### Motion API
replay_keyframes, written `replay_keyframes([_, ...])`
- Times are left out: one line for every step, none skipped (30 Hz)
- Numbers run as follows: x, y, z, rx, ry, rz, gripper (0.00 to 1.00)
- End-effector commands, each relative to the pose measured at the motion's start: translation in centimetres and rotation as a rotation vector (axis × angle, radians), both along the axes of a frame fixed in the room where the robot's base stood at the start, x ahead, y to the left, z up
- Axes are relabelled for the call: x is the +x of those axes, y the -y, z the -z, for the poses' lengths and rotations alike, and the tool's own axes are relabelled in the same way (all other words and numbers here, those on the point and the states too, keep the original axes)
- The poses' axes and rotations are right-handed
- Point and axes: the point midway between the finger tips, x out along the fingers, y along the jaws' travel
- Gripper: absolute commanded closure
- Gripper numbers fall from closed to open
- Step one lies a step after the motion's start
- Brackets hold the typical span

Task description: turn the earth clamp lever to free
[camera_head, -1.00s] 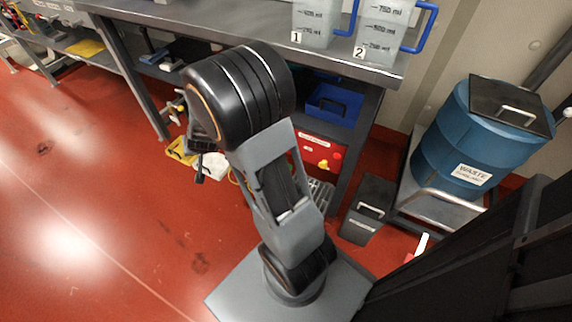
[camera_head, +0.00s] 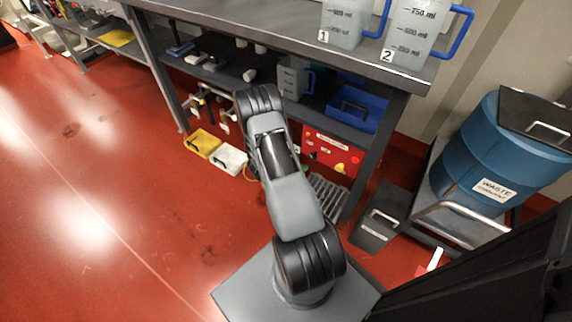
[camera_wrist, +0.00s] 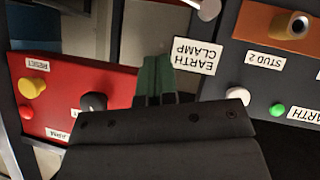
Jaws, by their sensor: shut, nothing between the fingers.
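The "EARTH CLAMP" label (camera_wrist: 195,55) shows upside down in the wrist view, just right of my fingertips. I cannot clearly make out the clamp lever; a pale rounded end (camera_wrist: 208,9) at the top edge, above the label, may be part of it. My gripper (camera_wrist: 157,65) has its green fingers together and empty, pointing up in the picture beside the label. Whether the fingers touch anything is not clear. In the head view my arm reaches in under the bench and hides the gripper.
Left in the wrist view is a red panel (camera_wrist: 75,78) with a yellow knob (camera_wrist: 33,87) and a black knob (camera_wrist: 94,101). Right are the "STUD 2" label (camera_wrist: 263,61) and a green button (camera_wrist: 277,110). A steel bench (camera_head: 290,38) overhangs my arm; a blue waste drum (camera_head: 500,160) stands right.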

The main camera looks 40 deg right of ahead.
Motion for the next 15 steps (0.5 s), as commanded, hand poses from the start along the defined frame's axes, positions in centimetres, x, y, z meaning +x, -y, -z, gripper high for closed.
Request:
replay_keyframes([-0.1,0.9,1.0,0.0,0.001,0.004,1.0])
replay_keyframes([0.0,1.4,1.4,0.0,0.001,0.004,1.0])
replay_keyframes([-0.1,2.0,1.8,0.0,0.001,0.004,1.0])
replay_keyframes([0.0,2.5,2.1,0.0,0.001,0.004,1.0])
replay_keyframes([0.0,3.0,2.4,-0.001,0.001,0.003,1.0])
replay_keyframes([0.0,3.5,2.8,0.001,0.001,0.002,1.0])
replay_keyframes([0.0,4.0,3.0,0.001,0.002,0.003,1.0])
replay_keyframes([0.0,4.4,3.3,0.001,0.002,0.003,1.0])
replay_keyframes([0.0,4.7,3.7,0.001,0.001,0.001,1.0])
replay_keyframes([-0.2,4.7,4.2,0.002,-0.002,-0.001,1.0])
replay_keyframes([-0.3,4.8,4.6,0.002,-0.002,0.0,1.0])
replay_keyframes([-0.4,4.9,5.0,0.002,-0.001,0.0,1.0])
replay_keyframes([-0.5,5.0,5.3,0.001,-0.001,-0.001,1.0])
replay_keyframes([-0.5,5.0,5.5,0.001,0.0,0.0,1.0])
replay_keyframes([-0.6,5.1,5.8,0.001,0.0,0.0,1.0])
